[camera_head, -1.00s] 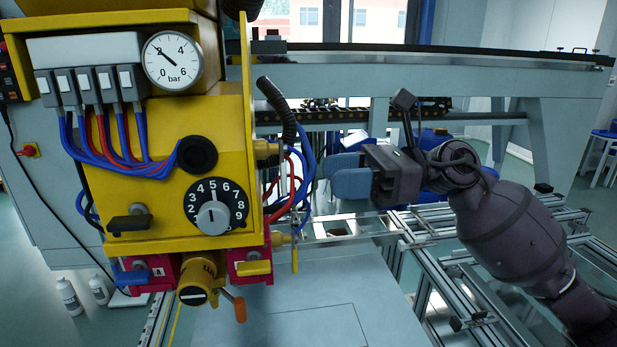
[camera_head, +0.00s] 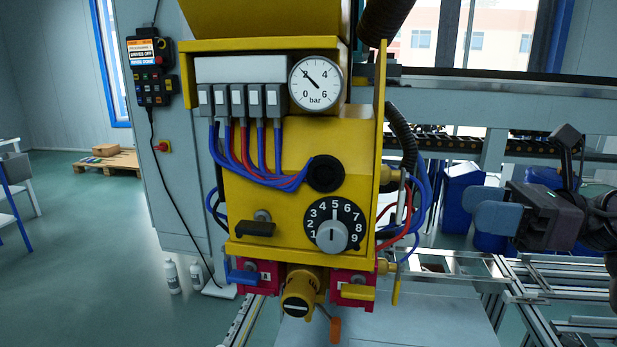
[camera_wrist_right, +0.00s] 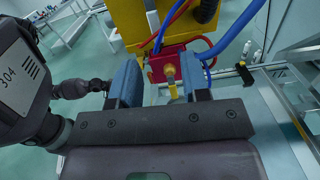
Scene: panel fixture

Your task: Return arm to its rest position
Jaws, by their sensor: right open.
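My right gripper (camera_head: 480,212) is at the right side of the head view, with its blue fingers pointing left toward the yellow panel fixture (camera_head: 265,222). A visible gap separates the fingers from the fixture's hoses. In the right wrist view, the gripper (camera_wrist_right: 160,82) has its two blue fingers apart, with nothing held between them. Part of the yellow and red fixture (camera_wrist_right: 160,64) shows beyond the fingers. My left gripper cannot be made out in either view.
The fixture carries a gauge (camera_head: 316,83), a numbered dial (camera_head: 334,226), and several blue and red hoses. Aluminium rails (camera_head: 545,275) lie below my right arm. White bottles (camera_head: 171,276) stand on the floor at left. Open floor lies further left.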

